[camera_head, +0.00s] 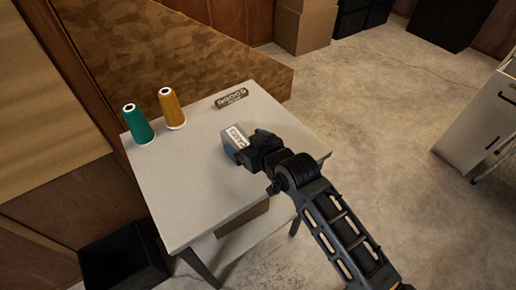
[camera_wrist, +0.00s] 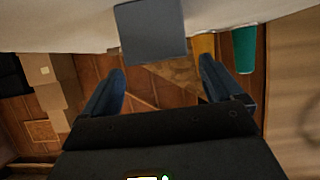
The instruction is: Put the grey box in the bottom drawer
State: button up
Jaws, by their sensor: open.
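The grey box (camera_head: 234,136), with a white printed label, sits on the pale table (camera_head: 186,200). My gripper (camera_head: 240,152) is at the box, partly covering it from the front right. In the wrist view the box (camera_wrist: 151,32) shows as a plain grey face just beyond the open blue fingertips of my gripper (camera_wrist: 162,68). Whether the fingers touch it cannot be told. A white cabinet (camera_head: 474,125) with dark handles stands at the right edge, cut off by the frame. Whether its bottom drawer is open is not clear.
A green thread cone (camera_head: 138,126) and an orange one (camera_head: 172,109) stand at the table's back left. A dark block with round marks (camera_head: 231,97) lies at the back edge. A black bin (camera_head: 122,260) is at lower left. Open concrete floor (camera_head: 390,110) separates table and cabinet.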

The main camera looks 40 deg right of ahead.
jog(key=v, duration=0.7)
jog(key=shift+s, duration=0.1)
jog(key=s+a+r, duration=0.1)
jog(key=s+r, duration=0.1)
jog(key=s, duration=1.2)
jog(key=s+a+r+t, duration=0.1)
jog(key=s+r, duration=0.1)
jog(key=s, duration=1.2)
jog(key=shift+s+r+t, duration=0.2)
jog(key=shift+r+t, duration=0.1)
jog(key=shift+r, duration=0.05)
jog(key=s+r, duration=0.1)
jog(key=s, duration=0.1)
jog(key=s+r, duration=0.1)
jog(key=r, duration=0.1)
jog(key=s+a+r, duration=0.1)
jog(key=s+r, duration=0.1)
jog(key=shift+s+r, duration=0.2)
jog(key=shift+s, duration=0.1)
jog(key=shift+s, duration=0.1)
